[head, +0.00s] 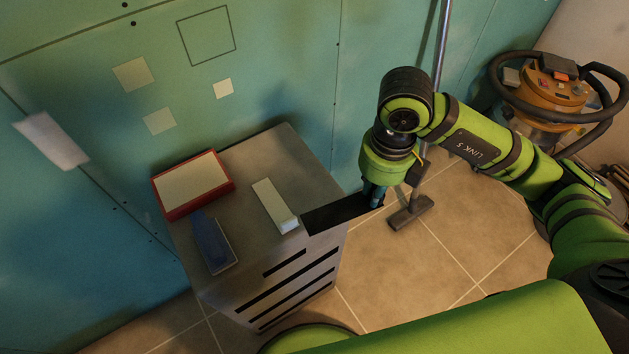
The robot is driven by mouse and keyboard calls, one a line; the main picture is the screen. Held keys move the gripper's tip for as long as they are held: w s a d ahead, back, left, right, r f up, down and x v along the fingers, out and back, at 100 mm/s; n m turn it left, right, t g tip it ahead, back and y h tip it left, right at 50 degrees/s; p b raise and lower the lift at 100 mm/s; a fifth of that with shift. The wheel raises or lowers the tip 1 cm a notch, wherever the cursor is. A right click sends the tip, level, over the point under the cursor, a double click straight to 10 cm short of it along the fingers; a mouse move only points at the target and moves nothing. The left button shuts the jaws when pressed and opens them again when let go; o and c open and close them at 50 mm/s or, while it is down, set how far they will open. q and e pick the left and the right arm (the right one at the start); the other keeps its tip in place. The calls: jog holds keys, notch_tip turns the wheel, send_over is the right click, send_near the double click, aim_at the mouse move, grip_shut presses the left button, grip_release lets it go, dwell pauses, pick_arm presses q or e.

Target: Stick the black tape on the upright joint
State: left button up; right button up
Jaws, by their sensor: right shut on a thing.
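The black tape (335,216) is a flat dark strip. My right gripper (373,197) points down and is shut on the strip's right end. The strip reaches left over the near right corner of the grey cabinet (325,240); whether it touches the cabinet top I cannot tell. On the green wall (285,60), one joint line (115,198) slants down at the left and another seam with screws (336,90) runs down near the middle. A blurred white strip (50,140) lies across the left line. The tape is apart from the wall. My left gripper is out of view.
On the cabinet top are a red-rimmed tray (163,210), a long white block (274,205) and a blue item (211,242). Pale patches (133,74) and an outlined square (206,36) mark the wall. An orange vacuum (555,88) and its floor head (410,212) stand right.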

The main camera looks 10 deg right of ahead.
jog(key=m, duration=0.4)
jog(key=shift+s+f+m, duration=0.3)
jog(key=shift+m, duration=0.1)
jog(key=m, duration=0.4)
jog(key=shift+s+d+f, duration=0.2)
jog(key=shift+s+f, duration=0.05)
jog(key=shift+f, duration=0.05)
jog(key=m, duration=0.7)
jog(key=shift+s+d+f, duration=0.2)
jog(key=shift+s+f, duration=0.2)
